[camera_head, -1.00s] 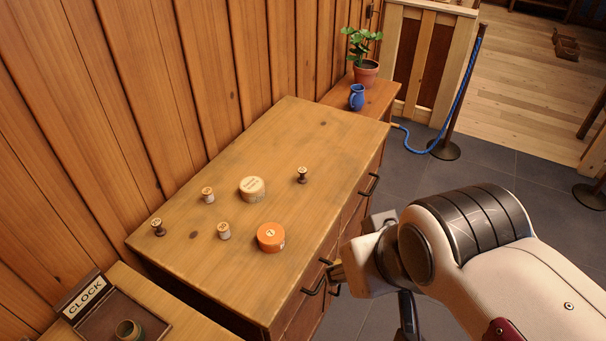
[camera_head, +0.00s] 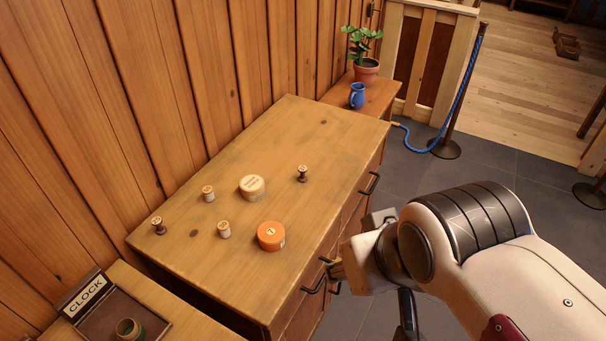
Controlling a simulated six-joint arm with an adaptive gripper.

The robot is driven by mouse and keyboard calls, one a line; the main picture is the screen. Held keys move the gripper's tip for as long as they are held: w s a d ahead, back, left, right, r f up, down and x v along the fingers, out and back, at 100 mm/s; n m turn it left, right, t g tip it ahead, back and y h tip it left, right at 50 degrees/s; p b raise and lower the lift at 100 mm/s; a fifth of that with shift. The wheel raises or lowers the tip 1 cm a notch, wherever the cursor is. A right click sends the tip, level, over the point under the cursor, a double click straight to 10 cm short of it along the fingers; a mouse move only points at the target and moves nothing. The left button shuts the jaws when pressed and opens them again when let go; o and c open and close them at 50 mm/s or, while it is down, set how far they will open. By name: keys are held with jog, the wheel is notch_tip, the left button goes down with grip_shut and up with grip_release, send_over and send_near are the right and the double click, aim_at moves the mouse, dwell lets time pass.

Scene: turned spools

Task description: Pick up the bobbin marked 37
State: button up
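Several small spools stand upright on the wooden dresser top (camera_head: 290,140). Two are dark brown: one at the left edge (camera_head: 159,226) and one toward the right (camera_head: 302,174). Two are pale: one nearer the wall (camera_head: 208,194) and one nearer the front (camera_head: 224,230). Their tops carry marks too small to read, so I cannot tell which is bobbin 37. My gripper (camera_head: 335,271) is beside the dresser's front edge, to the right of the spools and apart from them. Its fingers are mostly hidden behind its own housing.
A round cream tin (camera_head: 252,187) and an orange tin (camera_head: 271,237) stand among the spools. A tray marked CLOCK (camera_head: 105,318) holds a greenish ring-shaped thing (camera_head: 129,329). A blue jug (camera_head: 357,96) and potted plant (camera_head: 366,70) stand behind. The dresser's far end is clear.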

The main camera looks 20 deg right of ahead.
jog(key=w+d+f+t, duration=0.2)
jog(key=w, duration=1.1)
jog(key=w+d+f+t, duration=0.1)
jog(key=w+f+t, duration=0.15)
jog(key=w, duration=1.05)
jog(key=w+d+f+t, duration=0.1)
jog(key=w+d+f, duration=0.1)
jog(key=w+f, duration=0.65)
jog(key=t, duration=0.2)
send_near(304, 167)
jog(key=shift+w+a+r+h, duration=0.1)
jog(key=shift+w+r+h, duration=0.2)
jog(key=shift+w, duration=0.25)
jog(key=shift+w+f+t, duration=0.25)
jog(key=shift+f, duration=0.5)
jog(key=shift+x, duration=1.35)
